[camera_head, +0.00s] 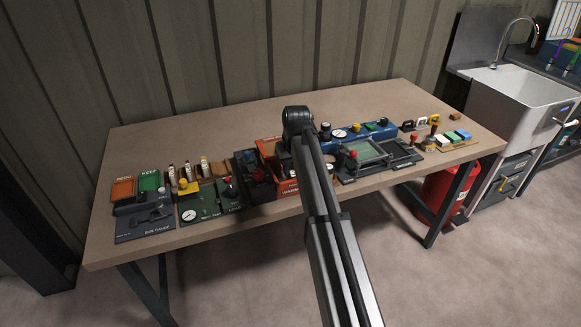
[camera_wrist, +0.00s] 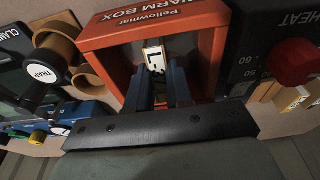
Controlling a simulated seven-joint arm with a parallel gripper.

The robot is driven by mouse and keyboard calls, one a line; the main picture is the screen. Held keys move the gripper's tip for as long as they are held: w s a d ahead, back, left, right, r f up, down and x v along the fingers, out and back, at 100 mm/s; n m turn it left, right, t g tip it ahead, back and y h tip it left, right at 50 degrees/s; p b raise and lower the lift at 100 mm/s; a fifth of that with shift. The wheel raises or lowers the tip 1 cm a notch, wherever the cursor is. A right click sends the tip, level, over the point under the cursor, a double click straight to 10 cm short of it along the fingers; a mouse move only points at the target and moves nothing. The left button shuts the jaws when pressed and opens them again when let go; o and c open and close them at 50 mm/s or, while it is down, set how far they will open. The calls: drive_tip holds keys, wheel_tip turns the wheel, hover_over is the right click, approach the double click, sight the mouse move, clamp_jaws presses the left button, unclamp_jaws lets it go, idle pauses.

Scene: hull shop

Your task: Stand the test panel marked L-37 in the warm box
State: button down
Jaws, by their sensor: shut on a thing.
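The warm box (camera_head: 267,148) is an orange-red open-topped box near the middle of the bench, partly hidden by my arm in the head view. In the wrist view its rim (camera_wrist: 218,45) surrounds a dark opening and carries the words "WARM BOX". My gripper (camera_wrist: 158,85) has its two blue fingers shut on a small pale panel (camera_wrist: 154,57) with a dark "L" on it; the rest of its mark is not readable. Panel and fingertips are at the box opening. Whether the panel touches the box floor is hidden. The head view does not show the fingers.
Orange REDO (camera_head: 123,189) and green KEEP (camera_head: 149,181) trays lie at the left. Several small upright pieces (camera_head: 188,171) stand behind a green gauge plate (camera_head: 200,212). A red HEAT knob (camera_wrist: 294,62) stands close beside the box. Bare bench (camera_head: 200,125) lies behind.

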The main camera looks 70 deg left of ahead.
drive_tip(key=shift+f, duration=0.5)
idle(0.3)
drive_tip(key=c, duration=0.9)
unclamp_jaws()
drive_tip(key=shift+c, duration=0.2)
drive_tip(key=v, duration=1.4)
